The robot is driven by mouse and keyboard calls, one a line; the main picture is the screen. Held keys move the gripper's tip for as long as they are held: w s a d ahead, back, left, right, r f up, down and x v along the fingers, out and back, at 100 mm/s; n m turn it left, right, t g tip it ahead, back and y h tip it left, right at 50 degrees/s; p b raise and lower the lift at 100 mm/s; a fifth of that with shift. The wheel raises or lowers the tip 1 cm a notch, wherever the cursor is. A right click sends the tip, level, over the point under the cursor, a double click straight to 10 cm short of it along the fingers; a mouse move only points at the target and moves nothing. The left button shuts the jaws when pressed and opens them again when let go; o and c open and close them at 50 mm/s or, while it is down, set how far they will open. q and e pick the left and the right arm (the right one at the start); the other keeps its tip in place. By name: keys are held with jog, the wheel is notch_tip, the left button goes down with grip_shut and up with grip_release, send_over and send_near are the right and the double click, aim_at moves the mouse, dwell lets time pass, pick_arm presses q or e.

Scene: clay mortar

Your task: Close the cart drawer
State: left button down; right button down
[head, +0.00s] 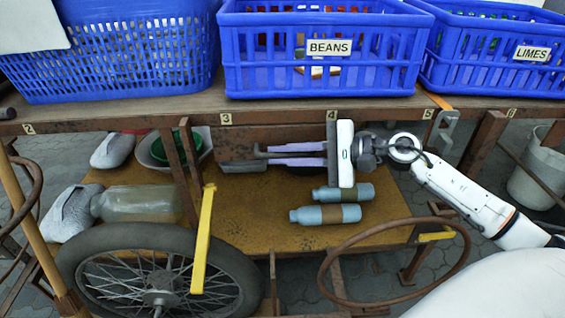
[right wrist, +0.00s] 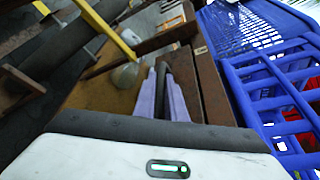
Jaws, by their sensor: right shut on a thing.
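The cart drawer shows as a rusty brown front (head: 268,136) under the tabletop, between labels 3 and 4. How far it stands out is hard to tell from above. A dark bar handle (head: 259,151) runs along this front. My right gripper (head: 275,155) comes in from the right, its lavender fingers pointing left along the bar. The fingers are shut on the handle, one on each side of it. In the right wrist view the dark handle (right wrist: 168,92) lies between the two fingers. My left gripper is not in view.
Blue crates of beans (head: 325,75) and limes (head: 490,75) stand on the tabletop (head: 180,108). Two bottles (head: 325,214) lie on the lower shelf (head: 255,225). A spoked wheel (head: 160,300), a yellow lever (head: 204,240) and a rusty hoop (head: 335,298) are in front.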

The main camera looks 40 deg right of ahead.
jog(key=c, duration=1.8)
grip_release()
jog(key=shift+w+d+r, duration=0.1)
jog(key=shift+w+d, duration=0.1)
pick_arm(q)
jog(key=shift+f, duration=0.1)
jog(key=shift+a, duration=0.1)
pick_arm(e)
jog(key=shift+s, duration=0.1)
